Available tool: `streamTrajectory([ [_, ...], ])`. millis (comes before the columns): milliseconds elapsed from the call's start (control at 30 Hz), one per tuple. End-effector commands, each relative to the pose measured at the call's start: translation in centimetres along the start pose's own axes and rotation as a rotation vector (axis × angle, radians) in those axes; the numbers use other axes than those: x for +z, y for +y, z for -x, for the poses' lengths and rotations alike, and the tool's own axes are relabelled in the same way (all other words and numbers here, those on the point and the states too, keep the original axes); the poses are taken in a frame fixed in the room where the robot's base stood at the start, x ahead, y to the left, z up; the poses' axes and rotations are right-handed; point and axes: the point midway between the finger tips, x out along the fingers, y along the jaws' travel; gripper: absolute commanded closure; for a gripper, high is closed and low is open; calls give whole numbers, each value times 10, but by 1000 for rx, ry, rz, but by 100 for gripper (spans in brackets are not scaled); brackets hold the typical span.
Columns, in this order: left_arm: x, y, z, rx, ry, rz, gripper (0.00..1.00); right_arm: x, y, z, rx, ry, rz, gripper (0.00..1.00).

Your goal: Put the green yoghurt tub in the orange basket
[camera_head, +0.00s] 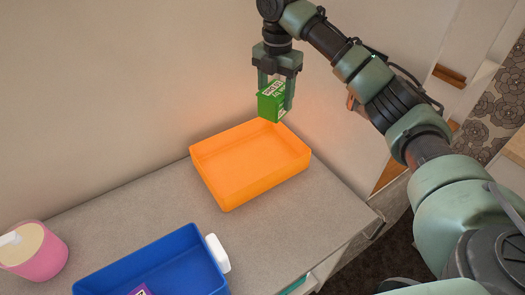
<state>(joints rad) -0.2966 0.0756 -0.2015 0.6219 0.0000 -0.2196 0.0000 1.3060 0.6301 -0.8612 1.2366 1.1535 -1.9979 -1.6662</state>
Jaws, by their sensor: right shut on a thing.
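My right gripper (275,92) points down and is shut on a small green box-shaped tub (271,104) with a pale printed label. It holds the tub in the air above the back right part of the orange basket (226,192). The tub looks clear of the basket. The basket is a shallow open rectangular tray on the grey counter, and its visible inside is empty. My left gripper is not in view.
A blue tray (205,262) stands at the front with a purple item (140,290) in it, partly cut off. A white object (218,253) sits against its right side. A pink tub (38,257) stands at the left. The counter's right edge (350,238) lies beyond the basket.

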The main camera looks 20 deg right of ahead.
Motion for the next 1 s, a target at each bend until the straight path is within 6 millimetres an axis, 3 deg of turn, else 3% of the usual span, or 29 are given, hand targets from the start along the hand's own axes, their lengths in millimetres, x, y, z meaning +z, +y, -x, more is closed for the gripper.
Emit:
streamTrajectory([
  [433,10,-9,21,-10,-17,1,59,-1,-1,-114,-3,2,-1,97],
  [1000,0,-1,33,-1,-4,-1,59,-1,0,-182,0,1,0,97],
])
